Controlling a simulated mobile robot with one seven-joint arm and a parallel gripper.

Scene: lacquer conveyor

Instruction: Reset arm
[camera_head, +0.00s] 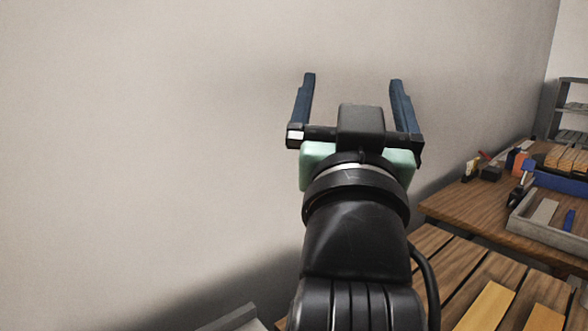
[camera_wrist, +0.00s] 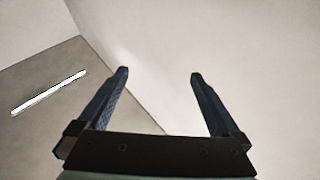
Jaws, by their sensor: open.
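My gripper (camera_head: 352,84) is raised in front of a plain wall in the head view, pointing upward. Its two dark blue fingers stand wide apart with nothing between them. In the wrist view my gripper (camera_wrist: 159,76) is also open and empty, with pale wall and ceiling surfaces behind it. My arm below it hides part of the wall and the surface at the lower middle of the head view.
A slatted wooden surface (camera_head: 428,239) with yellow pieces (camera_head: 487,306) lies at lower right. Beyond it a brown table (camera_head: 462,208) bears a grey tray (camera_head: 538,236) and small items. A grey shelf (camera_head: 560,95) stands far right. A white light strip (camera_wrist: 48,93) shows in the wrist view.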

